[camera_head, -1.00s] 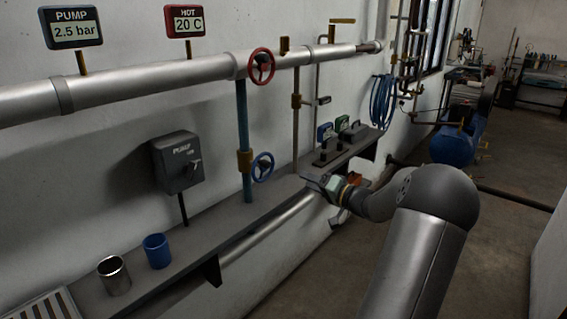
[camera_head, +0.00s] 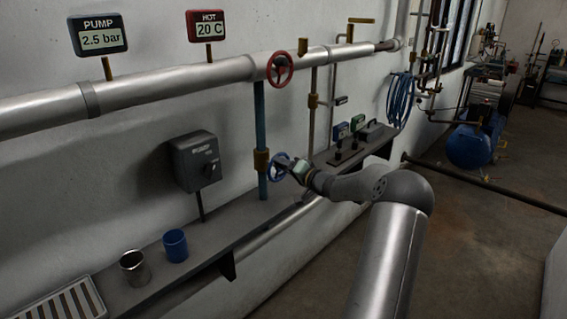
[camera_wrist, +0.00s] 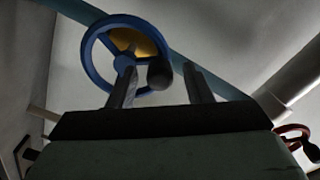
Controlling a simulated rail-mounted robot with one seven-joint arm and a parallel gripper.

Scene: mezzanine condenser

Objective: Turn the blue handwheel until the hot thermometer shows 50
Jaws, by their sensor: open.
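The blue handwheel (camera_head: 279,167) is on the vertical blue pipe (camera_head: 261,130), at a brass valve body. My gripper (camera_head: 292,165) is at the right side of the wheel in the head view and partly covers it. In the wrist view the blue handwheel (camera_wrist: 90,62) is ahead, with a dark round knob (camera_wrist: 160,73) on it. The knob appears between the two fingers of my open gripper (camera_wrist: 162,88); I cannot tell whether they touch it. The hot thermometer (camera_head: 207,27) is a red-framed display reading 20 C.
A pump display (camera_head: 98,36) reads 2.5 bar. A red handwheel (camera_head: 280,70) is on the large horizontal pipe above. The grey pump switch box (camera_head: 197,160) is to the left. A metal cup (camera_head: 133,268) and a blue cup (camera_head: 175,246) stand on the shelf (camera_head: 208,257).

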